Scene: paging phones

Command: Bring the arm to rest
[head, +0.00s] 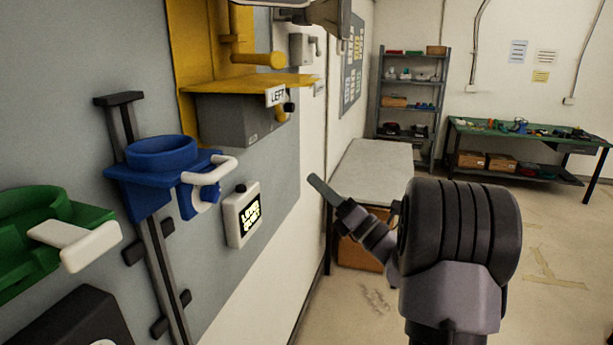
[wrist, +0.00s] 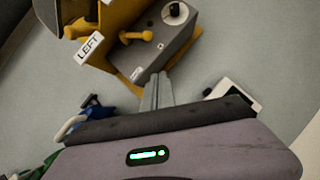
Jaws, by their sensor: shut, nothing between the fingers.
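My gripper (head: 318,183) is in the middle of the head view, pointing up and left toward the wall panel. Its fingers are together with nothing between them. In the wrist view the closed fingers (wrist: 157,92) point up toward a grey box (wrist: 165,45) on a yellow bracket (wrist: 122,18). They appear clear of it, though the exact gap cannot be told. My arm is bent, with a dark ribbed joint at the right of the head view.
The wall panel (head: 275,215) carries the yellow bracket (head: 205,50) labelled LEFT, a blue holder (head: 145,185), a green holder (head: 40,235) and a small white box (head: 241,214). A pale table (head: 375,165) stands behind my gripper. Open floor (head: 555,235) lies right.

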